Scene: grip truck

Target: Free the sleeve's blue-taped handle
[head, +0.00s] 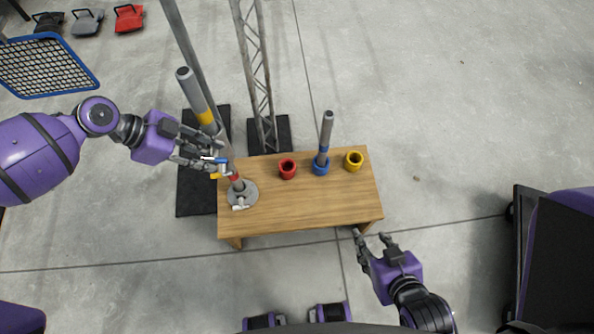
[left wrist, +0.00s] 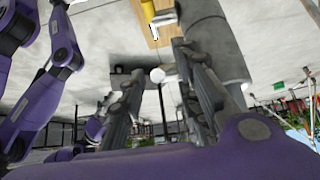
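The sleeve is a grey upright tube (head: 224,143) at the wooden table's left end, with side handles. The blue-taped handle (head: 217,160) sticks out toward my left gripper (head: 217,157). The yellow-taped handle (head: 215,177) sits just below it, also showing in the left wrist view (left wrist: 149,11). My left gripper's fingers are apart around the blue-taped handle. In the left wrist view a pale round handle end (left wrist: 157,75) shows between them; I cannot tell whether they touch it. My right gripper (head: 371,237) is open and empty at the table's front right edge.
The table (head: 320,205) carries a red cup (head: 287,169), a blue cup (head: 320,168) with a grey post, and a yellow cup (head: 354,160). A lattice tower (head: 259,75) stands behind. A grey round base (head: 247,196) is at the left. The table's front is clear.

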